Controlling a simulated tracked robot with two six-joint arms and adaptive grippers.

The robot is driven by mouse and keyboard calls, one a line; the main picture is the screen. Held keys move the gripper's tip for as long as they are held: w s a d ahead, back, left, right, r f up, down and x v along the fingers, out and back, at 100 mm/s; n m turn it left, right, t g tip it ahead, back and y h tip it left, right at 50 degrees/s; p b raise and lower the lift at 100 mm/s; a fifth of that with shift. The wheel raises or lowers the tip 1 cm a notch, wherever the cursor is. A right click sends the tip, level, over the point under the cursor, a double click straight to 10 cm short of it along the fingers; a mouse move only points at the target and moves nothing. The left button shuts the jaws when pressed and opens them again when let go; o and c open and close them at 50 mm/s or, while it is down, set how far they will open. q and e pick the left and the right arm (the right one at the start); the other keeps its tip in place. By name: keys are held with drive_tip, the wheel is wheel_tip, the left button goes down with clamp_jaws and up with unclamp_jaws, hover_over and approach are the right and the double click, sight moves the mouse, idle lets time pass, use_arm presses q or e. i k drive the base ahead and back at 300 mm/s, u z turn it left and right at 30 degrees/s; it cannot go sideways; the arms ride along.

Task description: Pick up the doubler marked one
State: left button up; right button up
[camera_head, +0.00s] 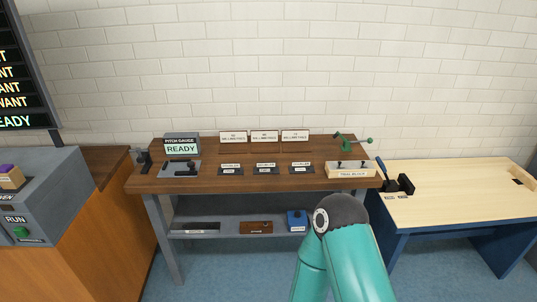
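Three small dark plates with white labels lie in a row on the dark wooden bench (210,182): a left one (230,170), a middle one (265,169) and a right one (301,168). Their labels look like they read "doubler", but the numbers are too small to tell, so I cannot say which is marked one. A teal arm of mine rises from the bottom, right of the middle, with its dark joint in front of the bench's lower right part. Neither of my grippers shows.
A pitch gauge (181,144) reading READY stands at the bench's left. Three white signs (264,136) stand behind the plates. A pale trial block (352,170) and a green clamp (352,141) are at the right. A lower shelf holds a blue box (297,220). A light table (460,190) stands right.

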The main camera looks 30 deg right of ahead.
sight(227, 169)
drive_tip(key=z, duration=0.6)
drive_tip(key=i, duration=1.6)
drive_tip(key=z, duration=0.65)
drive_tip(key=k, duration=0.9)
drive_tip(key=z, duration=0.15)
drive_tip(key=i, duration=0.9)
drive_tip(key=u, duration=0.05)
